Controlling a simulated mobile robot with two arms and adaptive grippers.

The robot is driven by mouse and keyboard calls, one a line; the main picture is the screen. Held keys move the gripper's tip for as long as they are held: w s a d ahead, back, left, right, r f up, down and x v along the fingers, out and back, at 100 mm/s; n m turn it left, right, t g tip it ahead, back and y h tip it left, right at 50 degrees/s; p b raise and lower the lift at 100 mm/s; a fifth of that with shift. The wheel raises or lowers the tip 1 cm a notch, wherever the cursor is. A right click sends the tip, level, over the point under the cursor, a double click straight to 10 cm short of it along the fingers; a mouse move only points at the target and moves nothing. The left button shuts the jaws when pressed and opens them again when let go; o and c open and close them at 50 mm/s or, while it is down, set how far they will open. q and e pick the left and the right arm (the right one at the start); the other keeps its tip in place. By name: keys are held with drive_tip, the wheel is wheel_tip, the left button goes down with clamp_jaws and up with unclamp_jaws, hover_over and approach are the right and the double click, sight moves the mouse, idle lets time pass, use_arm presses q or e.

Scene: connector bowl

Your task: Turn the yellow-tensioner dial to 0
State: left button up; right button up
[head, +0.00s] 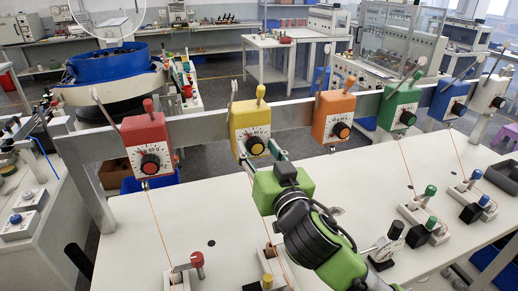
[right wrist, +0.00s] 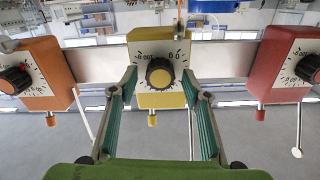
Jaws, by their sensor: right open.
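The yellow tensioner (head: 250,117) is a yellow box with a white scale face, mounted on the metal rail. Its dial (right wrist: 160,73) is a round black knob with a yellow centre, and it also shows in the head view (head: 254,146). My right gripper (right wrist: 160,88) is open in front of the box, one finger to each side of the dial, with nothing between them. The fingertips look apart from the dial. The pointer setting is too small to read. My left gripper is not in view.
A red tensioner (head: 145,143) and an orange tensioner (head: 333,117) flank the yellow one on the rail (head: 190,130). Green, blue and white tensioners continue to the right. Thin threads run down to levers on the white table (head: 340,180). My right arm crosses above this table.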

drive_tip(key=c, duration=1.1)
drive_tip(key=shift+n, duration=0.3)
